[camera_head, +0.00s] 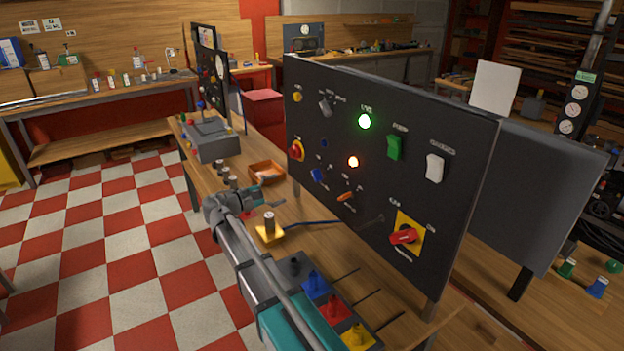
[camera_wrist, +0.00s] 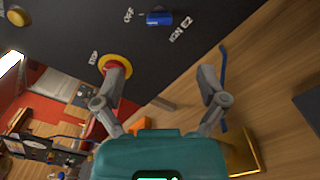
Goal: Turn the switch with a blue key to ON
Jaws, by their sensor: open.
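The switch with the blue key (camera_head: 318,175) is low on the left part of the black panel (camera_head: 400,118). In the wrist view the blue key (camera_wrist: 158,18) is at the top, lying roughly level in the picture, between the labels OFF and IGN E2. No ON label is readable beside it there. My gripper (camera_head: 268,197) is in front of the panel, lower left of the key; its fingertips are hard to make out there. In the wrist view my gripper (camera_wrist: 162,72) has its fingers spread wide and empty, apart from the key.
A red stop button on a yellow ring (camera_wrist: 115,62) appears beside my left finger. An orange key (camera_head: 346,196) and a red rotary switch on a yellow plate (camera_head: 405,236) are also on the panel. An orange tray (camera_head: 267,172) and a yellow-based post (camera_head: 270,233) stand on the bench.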

